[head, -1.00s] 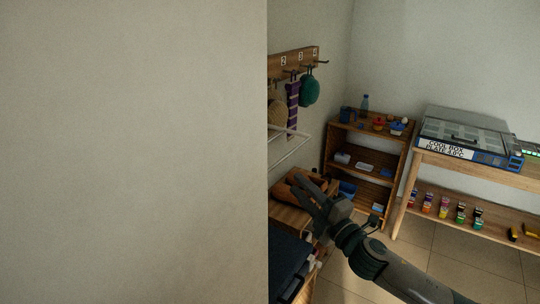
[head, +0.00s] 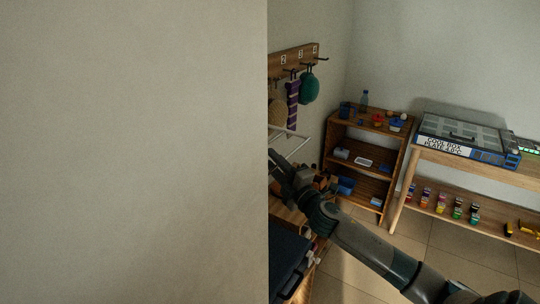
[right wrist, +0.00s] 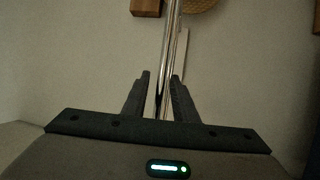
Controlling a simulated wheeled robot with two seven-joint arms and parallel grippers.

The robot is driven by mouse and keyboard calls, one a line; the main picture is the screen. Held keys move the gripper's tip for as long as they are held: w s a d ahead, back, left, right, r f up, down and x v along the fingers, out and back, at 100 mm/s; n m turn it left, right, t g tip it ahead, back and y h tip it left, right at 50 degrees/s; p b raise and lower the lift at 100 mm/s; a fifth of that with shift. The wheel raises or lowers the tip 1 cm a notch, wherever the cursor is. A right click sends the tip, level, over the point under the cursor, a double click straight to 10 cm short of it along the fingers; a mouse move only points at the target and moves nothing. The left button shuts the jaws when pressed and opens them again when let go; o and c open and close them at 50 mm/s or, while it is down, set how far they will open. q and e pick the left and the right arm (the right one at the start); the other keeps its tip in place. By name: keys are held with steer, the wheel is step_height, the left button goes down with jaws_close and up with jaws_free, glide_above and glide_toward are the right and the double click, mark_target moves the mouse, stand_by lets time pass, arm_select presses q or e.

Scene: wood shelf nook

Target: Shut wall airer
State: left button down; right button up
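The wall airer (head: 292,139) shows as pale rails below the hooks in the head view, partly cut off by the near wall. In the right wrist view, its shiny rails (right wrist: 171,40) run down from the top towards the fingers. My right gripper (head: 276,160) is at the airer's lower edge in the head view. The airer's wall side is hidden. My left gripper is not in view.
A plain wall (head: 130,150) fills the left half of the head view. A hook board (head: 293,60) holds a striped purple cloth (head: 292,93) and a green hat (head: 310,87). A wooden shelf (head: 370,137) stands behind, with a bench (head: 470,165) at right. The tiled floor is open.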

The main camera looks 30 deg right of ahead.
steer(key=shift+w+r, duration=0.15)
steer(key=shift+w, duration=0.75)
steer(key=shift+c, duration=0.4)
jaws_close()
stand_by(0.5)
